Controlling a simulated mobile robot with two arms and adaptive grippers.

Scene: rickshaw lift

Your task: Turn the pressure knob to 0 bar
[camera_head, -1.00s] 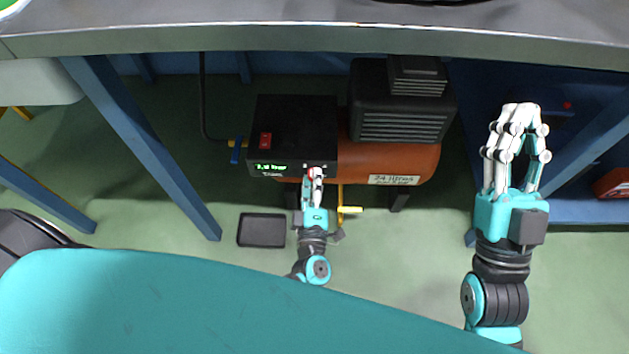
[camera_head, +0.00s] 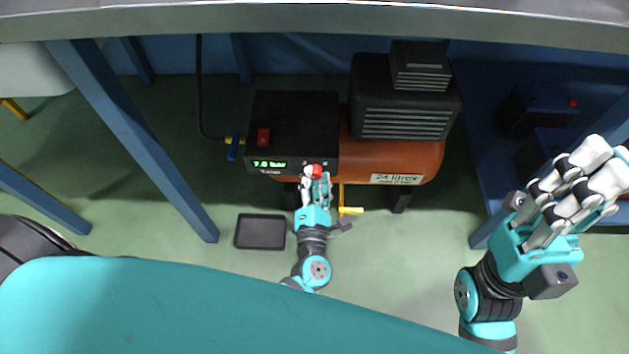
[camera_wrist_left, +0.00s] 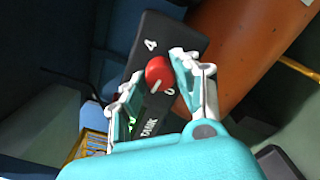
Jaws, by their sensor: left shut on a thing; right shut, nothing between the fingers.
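The red pressure knob (camera_head: 314,171) is on the front of the black control box (camera_head: 297,116) of the compressor. It also shows in the left wrist view (camera_wrist_left: 158,72), with a white pointer line and the marks "4" and "0" on the dark panel around it. My left gripper (camera_head: 317,178) has its fingers on either side of the knob and is shut on it. The green display (camera_head: 269,165) on the box seems to read "7.0 bar". My right gripper (camera_head: 590,175) is shut and empty, raised at the far right, away from the compressor.
The orange tank (camera_head: 425,158) is labelled "24 litres". A yellow-handled valve (camera_head: 350,210) hangs below it, close to my left gripper. A red switch (camera_head: 263,137) is on the box. A black tray (camera_head: 260,231) lies on the floor. The workbench edge (camera_head: 300,22) runs overhead.

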